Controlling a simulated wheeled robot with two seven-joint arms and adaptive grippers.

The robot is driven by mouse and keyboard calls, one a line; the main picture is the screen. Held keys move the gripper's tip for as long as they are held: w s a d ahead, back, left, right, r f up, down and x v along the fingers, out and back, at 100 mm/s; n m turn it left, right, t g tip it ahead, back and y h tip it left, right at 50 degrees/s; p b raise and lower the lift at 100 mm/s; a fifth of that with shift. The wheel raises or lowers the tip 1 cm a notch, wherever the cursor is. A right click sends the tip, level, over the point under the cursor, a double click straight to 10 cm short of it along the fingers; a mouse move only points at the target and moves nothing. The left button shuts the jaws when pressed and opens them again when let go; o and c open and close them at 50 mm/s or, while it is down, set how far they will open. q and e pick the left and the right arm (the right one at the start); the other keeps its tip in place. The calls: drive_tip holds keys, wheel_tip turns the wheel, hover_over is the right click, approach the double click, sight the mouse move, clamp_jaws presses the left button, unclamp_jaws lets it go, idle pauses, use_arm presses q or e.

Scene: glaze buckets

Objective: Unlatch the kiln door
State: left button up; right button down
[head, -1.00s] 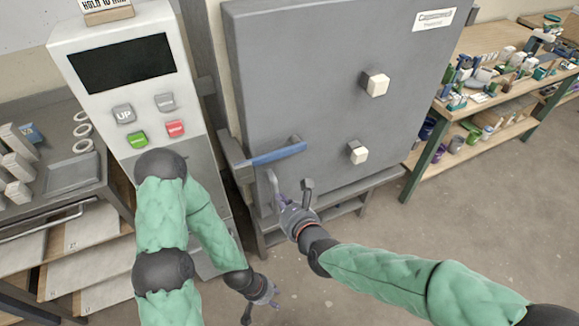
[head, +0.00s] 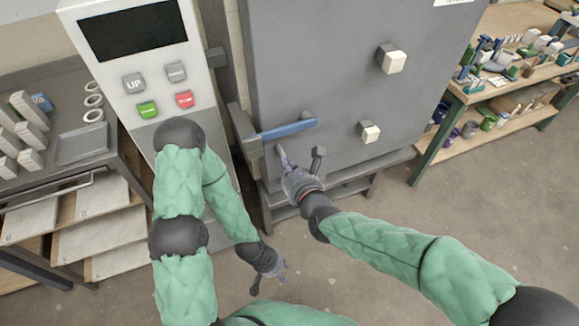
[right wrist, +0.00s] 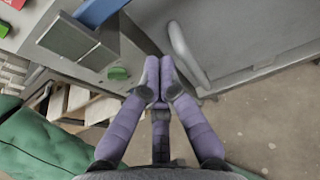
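The grey kiln door (head: 345,75) stands upright and looks shut. A blue latch handle (head: 290,129) lies nearly level across its lower left edge. It shows partly at the top of the right wrist view (right wrist: 98,10). A grey pull handle on the door is beside my fingertips in the right wrist view (right wrist: 184,50). My right gripper (head: 284,158) is just below the blue handle. Its purple fingertips (right wrist: 159,74) are together with nothing seen between them; contact with the pull handle cannot be told. My left gripper (head: 283,271) hangs low with fingers spread and empty.
The control panel (head: 135,60) with a dark screen and buttons stands left of the door. A rack with kiln shelves (head: 100,210) is at far left. Two pale knobs (head: 394,62) stick out from the door. A workbench (head: 495,90) is at right. The floor at right is clear.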

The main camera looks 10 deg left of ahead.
sight(282, 131)
drive_tip(key=b+x, duration=0.1)
drive_tip(key=x, duration=0.5)
drive_tip(key=shift+w+a+f, duration=0.1)
drive_tip(key=shift+w+a, duration=0.1)
drive_tip(key=shift+w, duration=0.15)
drive_tip(key=shift+s+r, duration=0.1)
drive_tip(key=shift+r, duration=1.85)
